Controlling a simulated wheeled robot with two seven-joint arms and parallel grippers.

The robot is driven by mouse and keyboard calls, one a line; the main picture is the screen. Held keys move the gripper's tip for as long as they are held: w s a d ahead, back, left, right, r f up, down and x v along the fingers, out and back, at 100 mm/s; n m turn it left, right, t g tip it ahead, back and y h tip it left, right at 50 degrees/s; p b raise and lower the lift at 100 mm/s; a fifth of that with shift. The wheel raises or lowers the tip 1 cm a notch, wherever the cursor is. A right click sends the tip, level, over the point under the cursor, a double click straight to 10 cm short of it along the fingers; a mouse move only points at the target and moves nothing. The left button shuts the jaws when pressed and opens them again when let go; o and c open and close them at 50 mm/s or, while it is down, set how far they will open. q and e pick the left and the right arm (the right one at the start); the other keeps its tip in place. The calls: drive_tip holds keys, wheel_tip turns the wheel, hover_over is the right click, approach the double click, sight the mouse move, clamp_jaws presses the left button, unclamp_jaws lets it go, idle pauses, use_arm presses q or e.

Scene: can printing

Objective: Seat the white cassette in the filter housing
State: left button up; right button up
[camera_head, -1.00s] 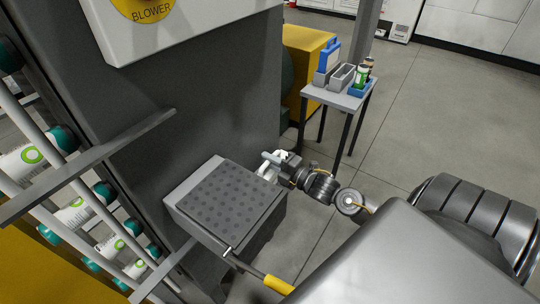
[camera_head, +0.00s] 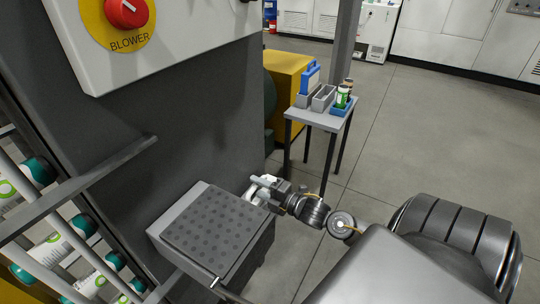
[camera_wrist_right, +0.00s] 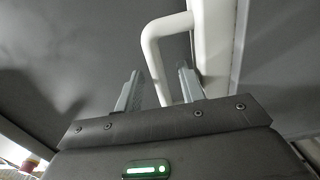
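The grey box with a perforated top (camera_head: 215,232) fixed to the dark machine wall looks like the filter housing. A white bent handle (camera_wrist_right: 152,60) is mounted on a white strip in the right wrist view; I cannot tell whether it belongs to a cassette. My right gripper (camera_wrist_right: 160,88) is open, its fingers on either side of the handle with gaps visible. In the head view the right gripper (camera_head: 264,192) is at the housing's far right side. A blue-framed, pale-faced panel (camera_head: 310,79) stands on the small table; no plainly white cassette shows. My left gripper is out of view.
The small table (camera_head: 325,118) holds grey bins (camera_head: 323,98) and a blue tray (camera_head: 341,108) with bottles. A red BLOWER knob (camera_head: 127,12) is on the panel above. A rack with cans (camera_head: 48,250) is at left. The floor at right is clear.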

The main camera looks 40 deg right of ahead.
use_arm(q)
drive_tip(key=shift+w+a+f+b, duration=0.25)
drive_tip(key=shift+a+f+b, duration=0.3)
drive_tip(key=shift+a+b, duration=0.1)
use_arm(e)
drive_tip(key=v, duration=0.9)
drive_tip(key=shift+s, duration=0.4)
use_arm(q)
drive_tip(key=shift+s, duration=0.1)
use_arm(e)
drive_tip(key=shift+d, duration=0.1)
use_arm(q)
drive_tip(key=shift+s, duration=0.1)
